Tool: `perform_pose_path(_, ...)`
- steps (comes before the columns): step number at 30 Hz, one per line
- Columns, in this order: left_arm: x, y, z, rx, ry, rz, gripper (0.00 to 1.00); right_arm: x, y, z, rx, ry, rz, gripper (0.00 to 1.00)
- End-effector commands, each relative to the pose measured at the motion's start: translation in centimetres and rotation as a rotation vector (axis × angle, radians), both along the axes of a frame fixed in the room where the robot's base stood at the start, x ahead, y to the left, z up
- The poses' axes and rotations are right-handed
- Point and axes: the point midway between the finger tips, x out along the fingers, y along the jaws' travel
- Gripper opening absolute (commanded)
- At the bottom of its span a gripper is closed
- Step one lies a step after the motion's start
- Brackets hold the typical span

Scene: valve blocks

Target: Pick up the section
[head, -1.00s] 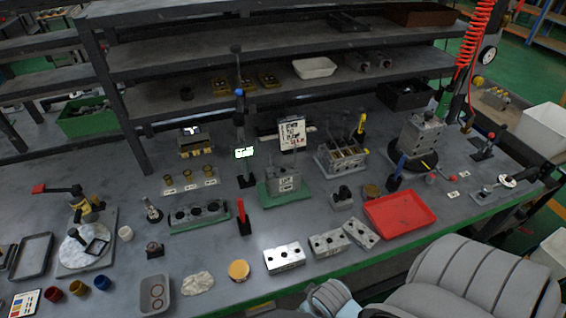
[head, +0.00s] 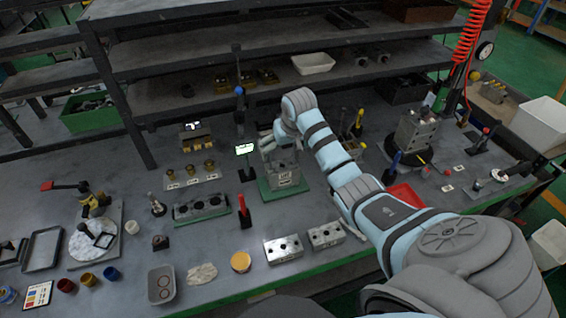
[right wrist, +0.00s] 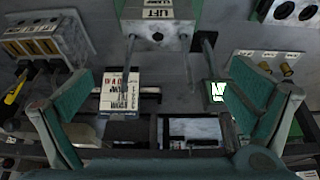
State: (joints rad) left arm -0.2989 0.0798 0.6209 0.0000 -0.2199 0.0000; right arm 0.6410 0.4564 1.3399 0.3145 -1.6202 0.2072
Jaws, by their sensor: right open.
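A grey valve section (head: 285,177) with a printed label sits on a green base (head: 268,194) in the middle of the bench. In the right wrist view the section (right wrist: 157,32) is at the top, with a label reading "LIFT" and two thin rods beside it. My right gripper (head: 270,146) is at the upper part of this section in the head view, partly hidden by its own wrist. In the wrist view its green fingers (right wrist: 160,78) are wide apart with nothing between their pads. I cannot tell whether it touches the section. My left gripper is not in view.
Two loose valve blocks (head: 284,249) lie near the front edge. A blue-topped post with a lit display (head: 245,149) is close by. My arm partly covers the red tray (head: 405,196).

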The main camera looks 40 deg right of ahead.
Motion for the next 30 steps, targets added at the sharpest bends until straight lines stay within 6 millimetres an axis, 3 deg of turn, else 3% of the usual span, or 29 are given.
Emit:
perform_pose_path(3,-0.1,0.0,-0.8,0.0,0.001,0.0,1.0,1.1,-0.3,-3.4,0.002,0.002,-0.001,1.0)
perform_pose_path(11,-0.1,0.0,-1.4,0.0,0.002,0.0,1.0,2.0,-0.9,-6.9,0.0,0.0,0.0,1.0)
perform_pose_path(15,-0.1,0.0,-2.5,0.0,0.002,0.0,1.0,2.6,-1.3,-9.9,0.0,-0.001,0.0,1.0)
perform_pose_path(18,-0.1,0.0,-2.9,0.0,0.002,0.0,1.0,3.0,-1.4,-10.7,-0.002,0.0,0.002,1.0)
perform_pose_path(23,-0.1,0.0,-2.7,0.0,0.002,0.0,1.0,3.0,-1.4,-10.6,-0.003,-0.002,0.003,1.0)
perform_pose_path(26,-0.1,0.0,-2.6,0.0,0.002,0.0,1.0,3.0,-1.4,-10.5,-0.003,-0.002,0.002,0.89)
perform_pose_path(30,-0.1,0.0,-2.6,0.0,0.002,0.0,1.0,3.0,-1.4,-10.5,-0.003,-0.002,0.002,0.66)
